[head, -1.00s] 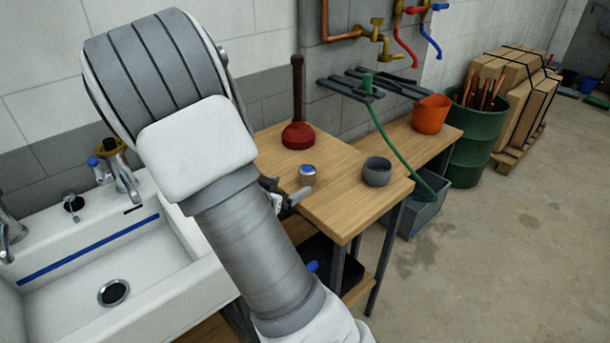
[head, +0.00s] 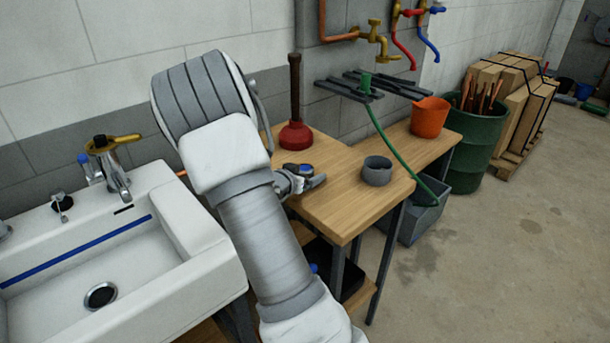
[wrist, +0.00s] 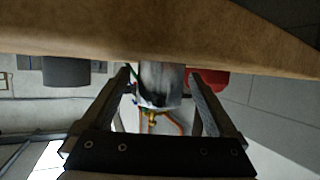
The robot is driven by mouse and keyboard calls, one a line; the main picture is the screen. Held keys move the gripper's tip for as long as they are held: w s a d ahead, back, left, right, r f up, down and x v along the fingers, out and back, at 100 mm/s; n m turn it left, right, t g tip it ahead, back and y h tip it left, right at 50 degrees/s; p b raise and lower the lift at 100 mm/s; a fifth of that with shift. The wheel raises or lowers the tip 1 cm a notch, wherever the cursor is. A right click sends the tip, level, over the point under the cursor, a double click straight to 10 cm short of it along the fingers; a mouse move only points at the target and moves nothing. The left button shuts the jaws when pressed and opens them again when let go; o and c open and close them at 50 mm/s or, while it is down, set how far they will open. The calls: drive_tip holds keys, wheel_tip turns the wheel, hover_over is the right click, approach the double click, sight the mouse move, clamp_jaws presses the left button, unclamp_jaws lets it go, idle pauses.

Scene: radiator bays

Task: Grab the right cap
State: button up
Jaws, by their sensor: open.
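A small metal cylinder with a blue top (head: 306,169), which looks like the cap, stands on the wooden bench (head: 345,215). My gripper (head: 312,181) is at the cap, low over the bench top, and partly hides it. In the wrist view, which is upside down, the cap (wrist: 160,82) stands upright between the two open fingers of my gripper (wrist: 160,85). A gap shows beside the cap, at least toward the finger on the right. I cannot tell whether the other finger touches it.
A grey round pot (head: 377,172) stands to the right of the cap. A red plunger (head: 296,134) stands behind it. A white sink (head: 190,215) is at left. An orange bucket (head: 430,117) and green hose (head: 400,150) are farther right. The bench front is clear.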

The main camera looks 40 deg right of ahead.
drive_tip(key=c, duration=1.5)
